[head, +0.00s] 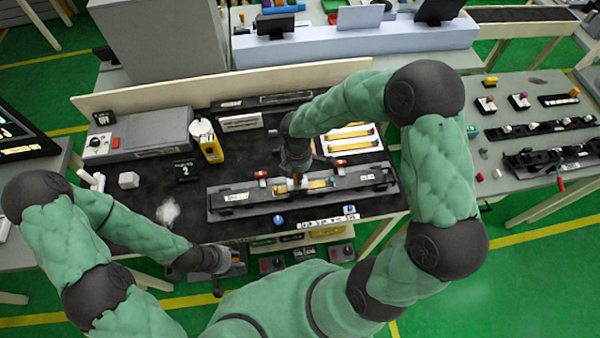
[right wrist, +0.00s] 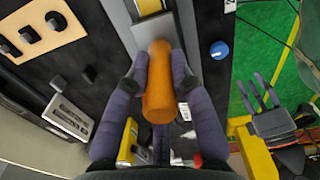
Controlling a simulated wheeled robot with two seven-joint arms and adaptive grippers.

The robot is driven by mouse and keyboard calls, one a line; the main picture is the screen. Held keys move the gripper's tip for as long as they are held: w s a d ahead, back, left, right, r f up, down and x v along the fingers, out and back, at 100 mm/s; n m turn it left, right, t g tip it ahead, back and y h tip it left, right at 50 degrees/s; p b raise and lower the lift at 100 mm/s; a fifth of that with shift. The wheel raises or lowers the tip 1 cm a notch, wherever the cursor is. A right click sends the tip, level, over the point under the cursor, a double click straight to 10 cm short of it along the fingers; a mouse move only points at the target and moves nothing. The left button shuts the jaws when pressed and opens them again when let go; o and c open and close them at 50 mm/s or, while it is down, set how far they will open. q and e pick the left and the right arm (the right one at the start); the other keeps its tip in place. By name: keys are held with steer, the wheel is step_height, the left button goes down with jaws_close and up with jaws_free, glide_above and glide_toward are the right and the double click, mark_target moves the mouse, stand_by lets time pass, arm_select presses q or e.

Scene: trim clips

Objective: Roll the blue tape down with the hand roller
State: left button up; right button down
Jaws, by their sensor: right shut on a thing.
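My right gripper (right wrist: 157,85) is shut on the orange handle of the hand roller (right wrist: 158,95), held between its two fingers. A grey flat part (right wrist: 155,30) shows just beyond the handle's end. In the head view my right gripper (head: 298,182) is over the middle of the long dark trim piece (head: 240,198) in its fixture. Whether the roller touches it is unclear. I cannot make out the blue tape; the gripper and roller may hide it. My left gripper (head: 228,262) is low at the table's front edge, away from the trim; its opening is unclear.
A blue round knob (head: 278,220) sits in front of the fixture and also shows in the right wrist view (right wrist: 219,50). A yellow dispenser (head: 210,147), a grey machine (head: 140,133) and a white cube (head: 128,180) stand to the left. Red clamps flank the gripper.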

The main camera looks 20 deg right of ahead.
steer(key=shift+w+a+f, duration=0.1)
steer(key=shift+a+f, duration=0.05)
steer(key=shift+a, duration=1)
steer(key=shift+w+r+p, duration=0.15)
steer(key=shift+r+p, duration=0.35)
steer(key=shift+r, duration=0.25)
step_height(320, 180, up, 7)
steer(key=p, duration=0.5)
steer(key=shift+f, duration=0.15)
